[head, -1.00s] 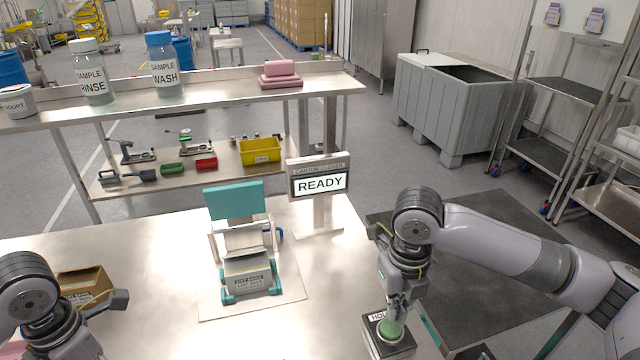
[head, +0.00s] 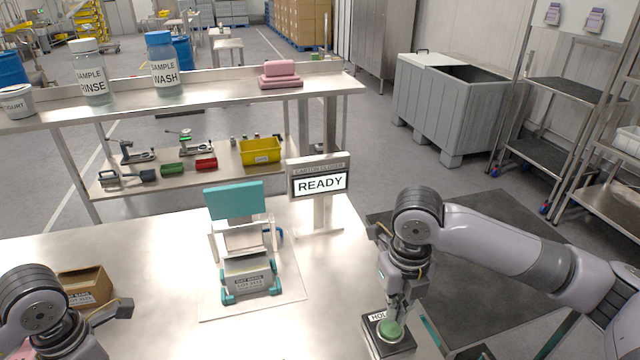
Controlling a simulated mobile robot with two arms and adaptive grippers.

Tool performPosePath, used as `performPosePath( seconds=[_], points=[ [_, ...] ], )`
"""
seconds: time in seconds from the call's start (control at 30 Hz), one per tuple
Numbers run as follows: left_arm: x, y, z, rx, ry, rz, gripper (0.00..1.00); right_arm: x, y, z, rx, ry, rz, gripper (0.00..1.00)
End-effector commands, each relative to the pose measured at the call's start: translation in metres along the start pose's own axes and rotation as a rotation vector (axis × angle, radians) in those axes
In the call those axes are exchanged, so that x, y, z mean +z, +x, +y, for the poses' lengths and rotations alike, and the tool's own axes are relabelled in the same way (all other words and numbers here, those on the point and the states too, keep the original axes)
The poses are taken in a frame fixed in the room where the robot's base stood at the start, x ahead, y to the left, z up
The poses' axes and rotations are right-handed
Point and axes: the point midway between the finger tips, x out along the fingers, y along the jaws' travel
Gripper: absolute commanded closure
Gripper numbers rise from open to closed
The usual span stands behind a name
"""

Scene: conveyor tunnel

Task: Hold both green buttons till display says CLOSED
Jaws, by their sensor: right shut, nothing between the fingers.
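The display (head: 320,183) on a post behind the machine reads READY. The carton closer (head: 247,250) stands on the steel table with its teal top plate raised. One green button (head: 390,330) sits on a box marked HOLD at the table's front right. My right gripper (head: 393,312) is shut and empty, pointing down at the back edge of this button; I cannot tell whether it touches. My left arm's wrist shows at the lower left, but its fingers are out of view. The second green button is not visible.
An open brown carton (head: 84,288) stands at the left behind my left wrist. A rear shelf (head: 210,92) holds two sample bottles and pink blocks. Below it are a yellow bin (head: 260,151) and small tools.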

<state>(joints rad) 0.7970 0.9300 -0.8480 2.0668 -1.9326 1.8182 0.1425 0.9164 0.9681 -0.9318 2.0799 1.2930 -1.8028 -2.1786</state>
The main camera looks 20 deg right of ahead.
Motion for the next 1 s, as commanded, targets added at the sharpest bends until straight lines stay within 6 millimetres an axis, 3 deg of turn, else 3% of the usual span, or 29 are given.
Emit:
performPosePath(
  seconds=[0.4, 1.0],
  points=[
    [-0.001, 0.013, 0.000, -0.001, 0.000, 0.002, 1.00, 0.000, 0.000, 0.000, 0.000, 0.000, 0.000, 1.00],
    [0.000, 0.005, 0.000, 0.001, 0.000, 0.001, 1.00, 0.000, 0.000, 0.000, 0.000, 0.000, 0.000, 1.00]
  ],
)
